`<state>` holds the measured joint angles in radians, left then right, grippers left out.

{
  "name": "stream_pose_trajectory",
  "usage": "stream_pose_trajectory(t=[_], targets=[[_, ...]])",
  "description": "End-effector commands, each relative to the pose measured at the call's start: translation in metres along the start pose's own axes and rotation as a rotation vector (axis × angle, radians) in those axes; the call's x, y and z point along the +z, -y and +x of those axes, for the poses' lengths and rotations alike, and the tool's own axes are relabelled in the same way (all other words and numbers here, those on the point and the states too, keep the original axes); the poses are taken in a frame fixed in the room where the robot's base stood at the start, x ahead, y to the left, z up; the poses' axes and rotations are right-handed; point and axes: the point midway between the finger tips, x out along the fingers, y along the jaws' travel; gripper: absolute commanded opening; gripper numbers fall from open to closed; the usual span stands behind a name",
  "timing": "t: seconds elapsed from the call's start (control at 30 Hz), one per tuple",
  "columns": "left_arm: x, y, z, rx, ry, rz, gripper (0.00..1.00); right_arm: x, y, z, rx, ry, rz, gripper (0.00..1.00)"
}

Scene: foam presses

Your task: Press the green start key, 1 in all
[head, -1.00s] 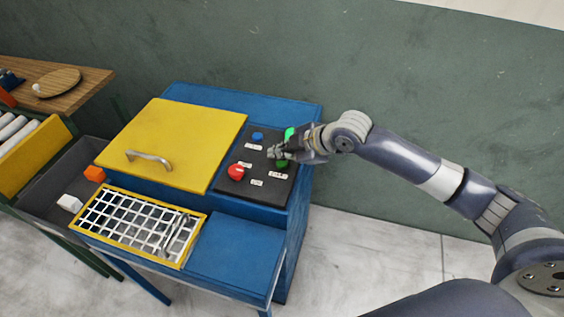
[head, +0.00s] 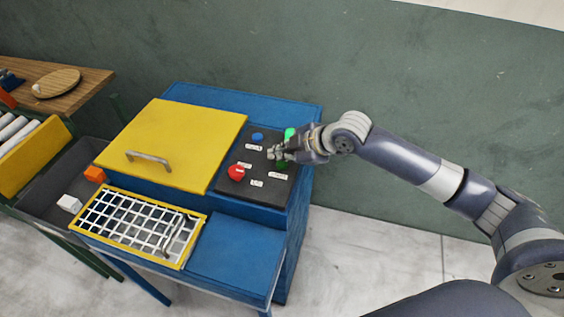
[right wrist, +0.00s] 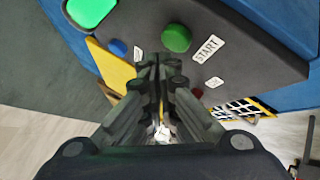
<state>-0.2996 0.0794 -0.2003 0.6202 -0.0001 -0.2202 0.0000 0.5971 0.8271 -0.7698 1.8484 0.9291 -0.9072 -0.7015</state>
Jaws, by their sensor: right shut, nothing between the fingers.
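The green start key (right wrist: 176,38) is a round dark green button beside a START label (right wrist: 208,49) in the right wrist view. In the head view the key (head: 283,165) is partly hidden by my right gripper. My right gripper (head: 273,153) is over the black control panel (head: 262,191), its fingers pointing left. In the right wrist view the gripper (right wrist: 161,62) is shut and empty, with its fingertips just below the green key in the picture. I cannot tell whether they touch the panel. My left gripper is not in view.
The panel also has a red mushroom button (head: 236,173), a blue button (head: 257,137) and a bright green lamp (head: 290,133). Left of it are a yellow lid (head: 180,140) with a handle and a white grid (head: 130,222). A grey bin (head: 40,190) stands further left.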

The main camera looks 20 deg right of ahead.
Motion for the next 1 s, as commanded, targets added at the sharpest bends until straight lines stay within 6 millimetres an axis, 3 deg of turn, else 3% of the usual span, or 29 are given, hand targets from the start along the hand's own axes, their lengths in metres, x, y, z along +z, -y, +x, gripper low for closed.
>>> stream_pose_trajectory(t=[1.0], targets=[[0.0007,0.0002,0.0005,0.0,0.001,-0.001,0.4,0.0066,0.0066,0.0088,0.0,0.001,0.0,0.0]])
